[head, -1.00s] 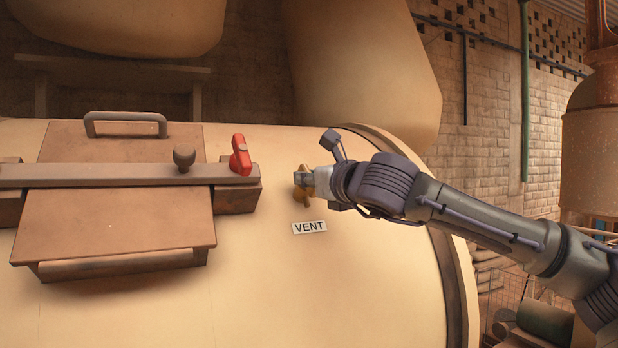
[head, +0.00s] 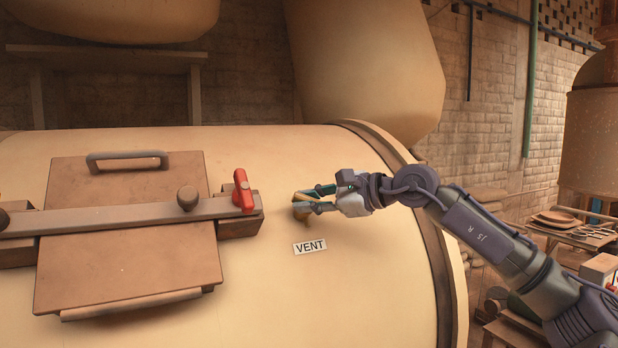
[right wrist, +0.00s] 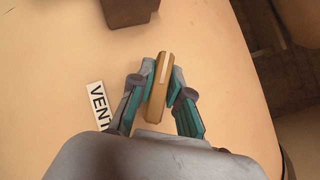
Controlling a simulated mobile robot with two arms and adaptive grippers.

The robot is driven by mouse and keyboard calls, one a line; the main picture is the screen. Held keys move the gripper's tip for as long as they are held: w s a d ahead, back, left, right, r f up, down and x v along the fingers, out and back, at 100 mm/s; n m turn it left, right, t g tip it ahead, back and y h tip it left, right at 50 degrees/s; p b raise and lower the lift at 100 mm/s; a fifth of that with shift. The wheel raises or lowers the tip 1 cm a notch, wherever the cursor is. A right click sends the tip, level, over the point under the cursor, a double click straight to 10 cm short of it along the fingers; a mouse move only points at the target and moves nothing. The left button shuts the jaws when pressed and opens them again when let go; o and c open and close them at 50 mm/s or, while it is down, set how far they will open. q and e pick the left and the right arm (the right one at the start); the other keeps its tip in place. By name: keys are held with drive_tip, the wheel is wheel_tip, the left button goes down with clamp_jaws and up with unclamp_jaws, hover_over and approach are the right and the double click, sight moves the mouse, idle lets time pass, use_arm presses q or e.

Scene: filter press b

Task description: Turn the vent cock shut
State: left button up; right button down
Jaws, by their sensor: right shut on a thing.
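The vent cock is a small brass handle (right wrist: 157,92) on the cream tank, just above the VENT label (head: 310,247). In the head view the brass cock (head: 301,212) is partly hidden by my fingers. My right gripper (head: 312,199) reaches it from the right. In the right wrist view my right gripper (right wrist: 159,90) has a finger on each side of the handle and is shut on it. The handle stands up and down in that view, leaning slightly. My left gripper is not in view.
To the left is a hatch cover (head: 120,180) with a clamp bar (head: 110,215), a dark knob (head: 188,198) and a red lever (head: 242,190). The tank's rim (head: 440,260) curves down at the right. The tank face below the label is clear.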

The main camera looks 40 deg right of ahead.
drive_tip(key=n+g+p, duration=0.1)
drive_tip(key=p, duration=0.1)
drive_tip(key=r+n+y+p, duration=0.1)
drive_tip(key=n, duration=0.1)
drive_tip(key=shift+g+p, duration=0.35)
drive_tip(key=shift+g, duration=0.05)
drive_tip(key=shift+a+f+n+g+p, duration=0.1)
drive_tip(key=shift+f+n+g+p, duration=0.2)
drive_tip(key=shift+n+g+p, duration=0.35)
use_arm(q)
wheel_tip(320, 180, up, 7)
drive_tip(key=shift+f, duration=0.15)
use_arm(e)
drive_tip(key=shift+f+n+g+y, duration=0.3)
drive_tip(key=shift+n+g, duration=0.35)
drive_tip(key=shift+n, duration=0.4)
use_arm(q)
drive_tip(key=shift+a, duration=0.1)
use_arm(e)
drive_tip(key=c, duration=1.1)
unclamp_jaws()
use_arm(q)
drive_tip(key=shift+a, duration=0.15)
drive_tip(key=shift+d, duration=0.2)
use_arm(e)
drive_tip(key=v, duration=1.2)
